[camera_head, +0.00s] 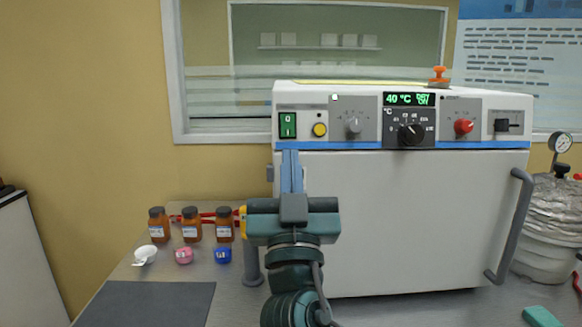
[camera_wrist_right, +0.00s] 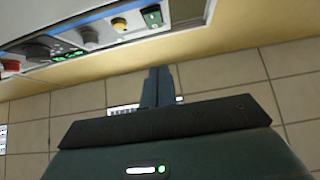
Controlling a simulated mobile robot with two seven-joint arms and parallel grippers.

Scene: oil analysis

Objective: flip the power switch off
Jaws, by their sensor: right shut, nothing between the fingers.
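The green power switch (camera_head: 288,125) is at the left end of the oven's control panel in the head view. It also shows in the right wrist view (camera_wrist_right: 152,16). The white oven (camera_head: 410,215) stands on the bench with its door closed, and its display reads 40 °C. My right gripper (camera_head: 291,153) is shut and empty, fingers pointing up, in front of the oven just below the switch. In the right wrist view its fingertips (camera_wrist_right: 157,70) appear apart from the panel. My left gripper is in neither view.
A yellow button (camera_head: 320,130) sits right of the switch, with several knobs beyond. The oven's door handle (camera_head: 512,225) juts out at right. Brown bottles (camera_head: 191,225) stand left of my arm, with small pink (camera_head: 183,256) and blue (camera_head: 222,255) items before them. A dark mat (camera_head: 148,304) lies front left.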

